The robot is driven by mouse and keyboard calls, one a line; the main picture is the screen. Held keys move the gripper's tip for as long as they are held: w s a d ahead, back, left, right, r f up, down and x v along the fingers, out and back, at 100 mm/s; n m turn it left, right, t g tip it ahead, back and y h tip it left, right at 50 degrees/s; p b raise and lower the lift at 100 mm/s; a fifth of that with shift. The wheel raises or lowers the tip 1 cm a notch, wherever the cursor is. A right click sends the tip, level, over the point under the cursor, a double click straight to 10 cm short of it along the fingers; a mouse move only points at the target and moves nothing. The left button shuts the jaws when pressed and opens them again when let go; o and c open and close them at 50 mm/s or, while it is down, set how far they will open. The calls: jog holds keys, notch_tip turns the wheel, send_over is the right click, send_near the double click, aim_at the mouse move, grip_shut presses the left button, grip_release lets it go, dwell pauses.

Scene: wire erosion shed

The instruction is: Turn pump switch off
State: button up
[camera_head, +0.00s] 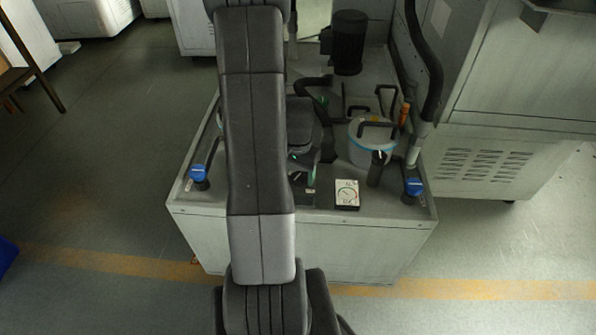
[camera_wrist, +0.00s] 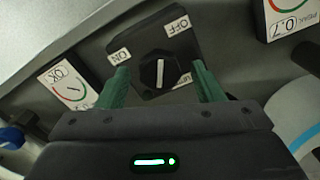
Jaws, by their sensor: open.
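The pump switch is a black knob (camera_wrist: 160,72) with a white pointer line, on a dark square plate (camera_wrist: 143,47) in the wrist view. The plate has an ON label (camera_wrist: 119,57) on the left, an OFF label (camera_wrist: 178,25) at the upper right and a third label partly hidden by a finger. The pointer line stands nearly upright in the picture, between the ON and OFF labels. My gripper (camera_wrist: 160,68) is open, its green fingers on either side of the knob with gaps showing. In the head view my arm hides most of this spot.
Gauge plates flank the switch, one marked OK (camera_wrist: 68,85) and one marked 0.7 (camera_wrist: 290,15). On the tank (camera_head: 190,208) stand blue-handled valves (camera_head: 413,187), a white canister with a blue band (camera_head: 361,157), a dark motor (camera_head: 349,42) and hoses. Floor in front is clear.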

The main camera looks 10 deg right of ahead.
aim_at(298, 176)
notch_tip(298, 176, up, 14)
jog(key=p, duration=0.1)
dwell(0.4)
jog(key=shift+f, duration=0.2)
notch_tip(298, 176, down, 14)
jog(key=shift+r+b, duration=0.15)
jog(key=shift+b, duration=0.35)
dwell(0.5)
